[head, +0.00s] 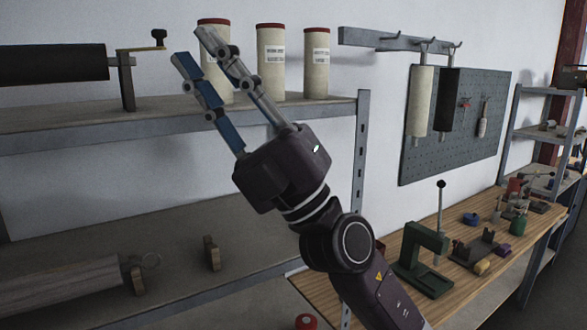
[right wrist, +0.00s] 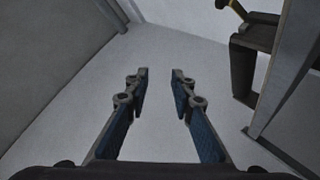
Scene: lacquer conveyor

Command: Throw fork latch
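I cannot clearly pick out a fork latch. On the upper left shelf a dark upright bracket (head: 127,82) stands at the end of a black roller (head: 50,64). A brass-coloured arm with a black knob (head: 158,37) sticks out at its top. My right gripper (head: 190,43) is raised to the right of the knob, fingers pointing up and left. Its fingers show in the right wrist view (right wrist: 159,73), apart with nothing between them. A dark bracket-like part with a yellowish piece (right wrist: 256,32) shows there at the upper right, clear of the fingers. My left gripper is out of view.
Several cream canisters with red lids (head: 271,62) stand behind my right gripper. The grey shelf edge (head: 70,140) runs below it. A workbench (head: 460,285) with a green press (head: 425,255) is at right. A pegboard (head: 470,130) hangs above.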

